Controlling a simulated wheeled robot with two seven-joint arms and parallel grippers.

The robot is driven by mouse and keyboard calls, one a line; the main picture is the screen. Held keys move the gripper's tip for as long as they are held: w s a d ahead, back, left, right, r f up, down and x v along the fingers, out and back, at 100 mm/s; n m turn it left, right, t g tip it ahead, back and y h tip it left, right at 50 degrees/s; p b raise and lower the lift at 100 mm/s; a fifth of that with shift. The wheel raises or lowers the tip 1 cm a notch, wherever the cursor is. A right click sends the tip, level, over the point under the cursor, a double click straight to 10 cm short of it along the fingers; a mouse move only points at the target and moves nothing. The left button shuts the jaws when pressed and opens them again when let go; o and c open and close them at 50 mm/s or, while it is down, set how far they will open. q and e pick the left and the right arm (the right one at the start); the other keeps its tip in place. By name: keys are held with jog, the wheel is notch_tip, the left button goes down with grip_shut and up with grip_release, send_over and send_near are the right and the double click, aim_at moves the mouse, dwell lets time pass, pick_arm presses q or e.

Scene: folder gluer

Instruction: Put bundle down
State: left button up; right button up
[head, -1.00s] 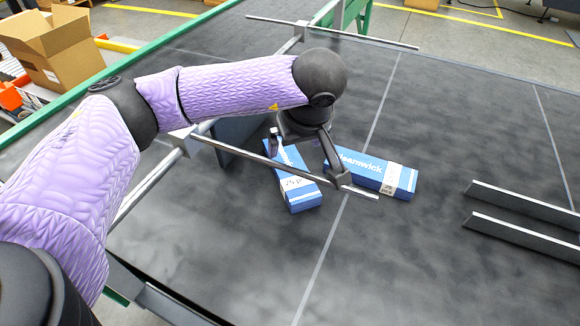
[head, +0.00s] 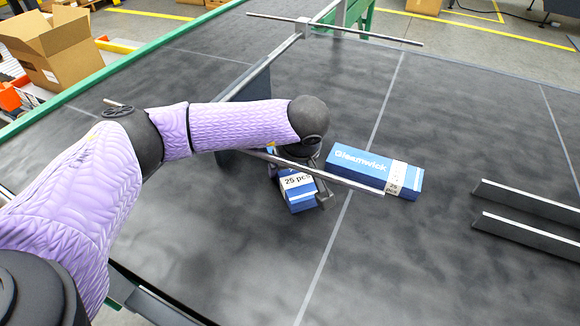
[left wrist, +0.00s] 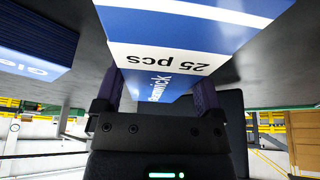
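A blue bundle with a white "25 pcs" band (head: 298,190) lies on the dark table top, partly hidden under my left arm and gripper. My left gripper (head: 299,186) is low over it, with one finger at each side. In the left wrist view the bundle (left wrist: 160,58) shows large between the fingers (left wrist: 158,90); I cannot tell whether they press on it. My right gripper is not in view.
A thin metal bar (head: 345,180) crosses just above the table beside the gripper. Two dark rails (head: 525,232) lie at the right. Another metal bar (head: 380,37) is at the back. An open cardboard box (head: 60,50) stands beyond the table's left edge. The table's front middle is clear.

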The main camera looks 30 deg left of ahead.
pick_arm(q)
jog(key=c, duration=0.6)
notch_tip(320, 180, up, 10)
jog(key=shift+r+p, duration=0.1)
jog(key=shift+p, duration=1.15)
jog(key=shift+s+d+m, duration=0.25)
jog(key=shift+m, duration=0.05)
jog(key=s+d+f+m+t+h, duration=0.1)
jog(key=s+d+m+h, duration=0.2)
jog(key=s+d+m, duration=0.3)
jog(key=s+m, duration=0.3)
jog(key=shift+s+f, duration=0.15)
jog(key=shift+f, duration=0.2)
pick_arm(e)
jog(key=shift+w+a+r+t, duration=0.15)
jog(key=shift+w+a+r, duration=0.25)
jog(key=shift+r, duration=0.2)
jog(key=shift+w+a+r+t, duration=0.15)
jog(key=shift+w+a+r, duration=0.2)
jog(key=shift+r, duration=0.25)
pick_arm(q)
jog(key=shift+d+t, duration=0.1)
jog(key=shift+t, duration=0.2)
